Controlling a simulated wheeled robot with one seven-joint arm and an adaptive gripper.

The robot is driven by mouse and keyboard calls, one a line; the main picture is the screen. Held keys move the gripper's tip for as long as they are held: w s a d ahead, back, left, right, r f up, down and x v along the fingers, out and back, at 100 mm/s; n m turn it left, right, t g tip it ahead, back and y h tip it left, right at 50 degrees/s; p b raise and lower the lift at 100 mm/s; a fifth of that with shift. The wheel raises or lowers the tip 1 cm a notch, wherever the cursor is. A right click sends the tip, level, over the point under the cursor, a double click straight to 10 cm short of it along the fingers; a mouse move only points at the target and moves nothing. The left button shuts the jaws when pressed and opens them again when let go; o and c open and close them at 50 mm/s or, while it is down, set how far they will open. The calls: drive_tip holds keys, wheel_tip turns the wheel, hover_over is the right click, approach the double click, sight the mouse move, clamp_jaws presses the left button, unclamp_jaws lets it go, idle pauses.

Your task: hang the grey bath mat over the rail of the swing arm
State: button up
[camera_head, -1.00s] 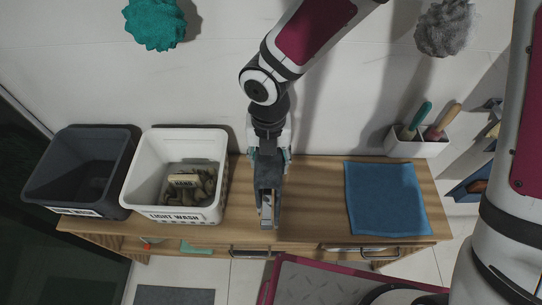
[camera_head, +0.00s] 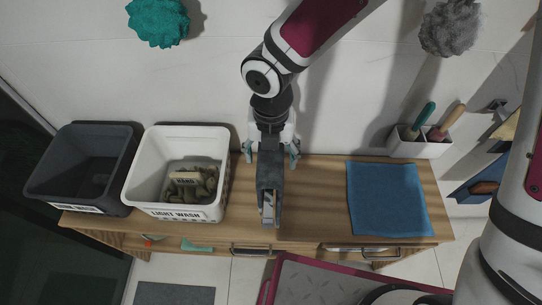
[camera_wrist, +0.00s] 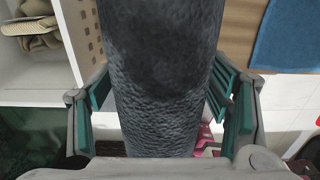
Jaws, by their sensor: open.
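The dark grey bath mat (camera_head: 269,180) hangs in a narrow fold over what looks like the swing arm's rail (camera_head: 268,212), whose pale end shows at its near side. The folded mat (camera_wrist: 160,80) fills the middle of the wrist view from top to bottom. My gripper (camera_head: 270,152) is open above the wooden bench, with one teal-padded finger on each side of the mat. In the wrist view the fingers of my gripper (camera_wrist: 162,118) stand apart from the mat, with gaps on both sides. Most of the rail is hidden by the mat and my gripper.
A dark bin (camera_head: 80,170) and a white "light wash" bin (camera_head: 150,180) stand left on the bench (camera_head: 310,190). A blue cloth (camera_head: 388,198) lies at right, with a white brush holder (camera_head: 420,147) behind it. A grey floor mat (camera_head: 175,294) lies below.

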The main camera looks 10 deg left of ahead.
wheel_tip(320, 180, up, 11)
drive_tip(key=shift+f, duration=0.15)
drive_tip(key=d+r+m+t+h, duration=0.1)
drive_tip(key=d+r+m, duration=0.3)
drive_tip(key=d+m, duration=0.4)
drive_tip(key=d+r+m+t+h, duration=0.1)
drive_tip(key=d+r+m, duration=0.3)
drive_tip(key=d+m, duration=0.4)
drive_tip(key=s+d+r+m+t+y, duration=0.1)
drive_tip(key=s+d+m, duration=0.3)
drive_tip(key=m, duration=0.7)
drive_tip(key=s+d+r+m+t+y, duration=0.1)
drive_tip(key=s+d+r+m, duration=0.3)
drive_tip(key=d+m, duration=0.4)
drive_tip(key=s+m, duration=0.1)
drive_tip(key=m, duration=0.2)
drive_tip(key=shift+s+d+r+m, duration=0.25)
drive_tip(key=shift+d+r+m, duration=0.05)
drive_tip(key=shift+r, duration=0.05)
